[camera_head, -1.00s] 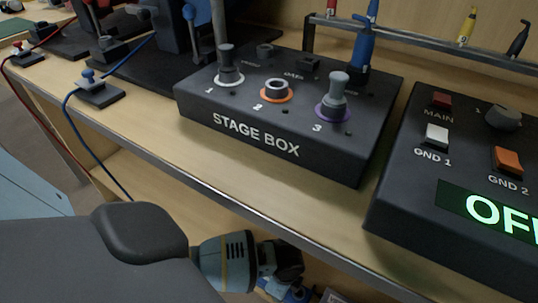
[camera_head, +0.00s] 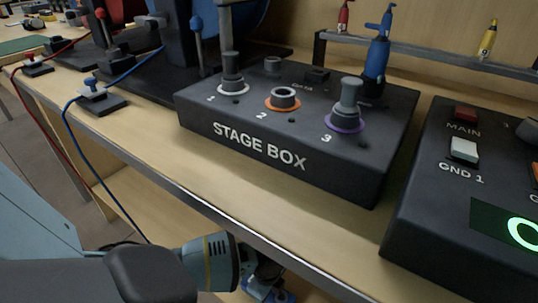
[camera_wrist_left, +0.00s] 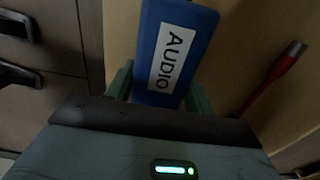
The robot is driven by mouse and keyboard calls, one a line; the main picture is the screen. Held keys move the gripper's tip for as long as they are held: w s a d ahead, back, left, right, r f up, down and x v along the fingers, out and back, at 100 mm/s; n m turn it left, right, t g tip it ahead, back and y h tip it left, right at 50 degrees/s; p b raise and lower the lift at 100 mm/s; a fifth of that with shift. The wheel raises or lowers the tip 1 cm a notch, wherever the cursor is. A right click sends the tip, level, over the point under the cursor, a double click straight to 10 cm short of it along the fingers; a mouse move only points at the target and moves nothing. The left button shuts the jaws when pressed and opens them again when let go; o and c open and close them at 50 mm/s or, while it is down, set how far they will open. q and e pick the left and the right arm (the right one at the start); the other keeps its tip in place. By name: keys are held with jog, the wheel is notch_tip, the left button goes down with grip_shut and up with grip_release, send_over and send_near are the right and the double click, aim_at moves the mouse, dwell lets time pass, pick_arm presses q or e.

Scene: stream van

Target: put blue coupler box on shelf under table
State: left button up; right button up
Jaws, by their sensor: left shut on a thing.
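The blue box (camera_wrist_left: 172,52) with a white AUDIO label fills the space between the two green fingers in the left wrist view. My left gripper (camera_wrist_left: 160,88) is shut on it. In the head view my left gripper (camera_head: 262,272) is low, in front of and below the table's front edge. Only a small blue part of the box (camera_head: 268,292) shows there, at the bottom of the picture. The shelf under the table (camera_head: 150,205) shows as pale wood left of the gripper. My right gripper is out of view.
On the table (camera_head: 260,205) stand the black stage box (camera_head: 270,148) and a switch box (camera_head: 440,220). Red and blue cables (camera_head: 75,135) hang over the front edge at left. The wrist view shows dark drawers (camera_wrist_left: 45,40) and a red-handled item (camera_wrist_left: 270,85).

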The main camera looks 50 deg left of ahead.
pick_arm(q)
jog(key=shift+f, duration=0.75)
jog(key=shift+w+r, duration=0.1)
jog(key=shift+r, duration=0.05)
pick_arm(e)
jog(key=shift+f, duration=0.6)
pick_arm(q)
jog(key=shift+f, duration=0.2)
jog(key=o, duration=1.1)
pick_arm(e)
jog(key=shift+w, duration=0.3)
pick_arm(q)
jog(key=shift+o, duration=0.2)
